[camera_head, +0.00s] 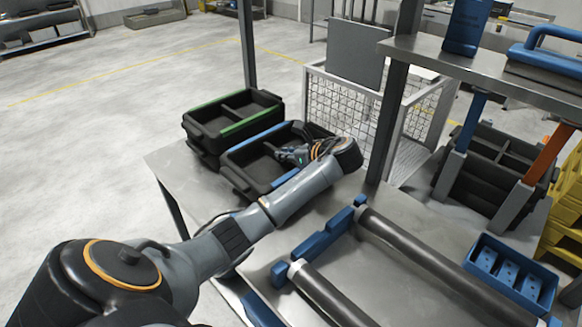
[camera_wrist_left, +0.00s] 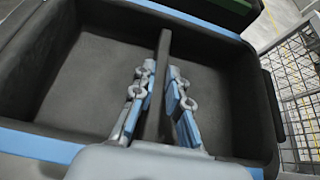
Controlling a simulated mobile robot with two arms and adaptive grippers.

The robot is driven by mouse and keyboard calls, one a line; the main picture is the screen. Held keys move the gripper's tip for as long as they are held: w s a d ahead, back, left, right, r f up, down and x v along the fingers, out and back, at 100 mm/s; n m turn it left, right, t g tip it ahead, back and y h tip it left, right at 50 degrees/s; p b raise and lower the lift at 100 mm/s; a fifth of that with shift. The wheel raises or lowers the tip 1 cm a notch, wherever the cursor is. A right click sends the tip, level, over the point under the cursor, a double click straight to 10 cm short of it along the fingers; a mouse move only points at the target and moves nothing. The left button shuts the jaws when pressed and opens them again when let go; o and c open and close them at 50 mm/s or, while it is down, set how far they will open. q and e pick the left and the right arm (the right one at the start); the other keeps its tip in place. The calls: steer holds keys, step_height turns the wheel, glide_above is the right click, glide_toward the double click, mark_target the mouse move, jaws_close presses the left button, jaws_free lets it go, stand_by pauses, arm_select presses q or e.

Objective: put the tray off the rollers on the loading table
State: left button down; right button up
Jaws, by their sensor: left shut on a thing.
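A black two-compartment tray (camera_head: 239,180) with blue rim strips is at the far left part of the metal loading table (camera_head: 180,172), away from the rollers (camera_head: 430,262). My left gripper (camera_head: 290,154) reaches into it from the right. In the left wrist view my left gripper (camera_wrist_left: 161,103) has its blue-padded fingers on both sides of the central divider of the tray (camera_wrist_left: 95,75), shut on it. The tray looks level and seems to be on the tabletop; I cannot tell if a small gap is under it. My right gripper does not show.
Black trays with green rims (camera_head: 205,142) are stacked close behind and left of the blue-rimmed tray. A wire cage (camera_head: 337,108) stands behind the table. A shelf post (camera_head: 393,100) rises at its back edge. A blue bin (camera_head: 535,285) is beyond the rollers.

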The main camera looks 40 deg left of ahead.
arm_select(q)
steer(key=shift+w+d+f, duration=0.2)
steer(key=shift+w+f, duration=0.25)
steer(key=shift+f, duration=0.15)
steer(key=shift+w+d+f, duration=0.15)
steer(key=shift+w+f, duration=0.25)
steer(key=shift+f, duration=0.15)
step_height(320, 180, down, 3)
steer(key=shift+r, duration=0.1)
steer(key=c, duration=1.3)
jaws_free()
steer(key=shift+c, duration=0.2)
steer(key=v, duration=1.2)
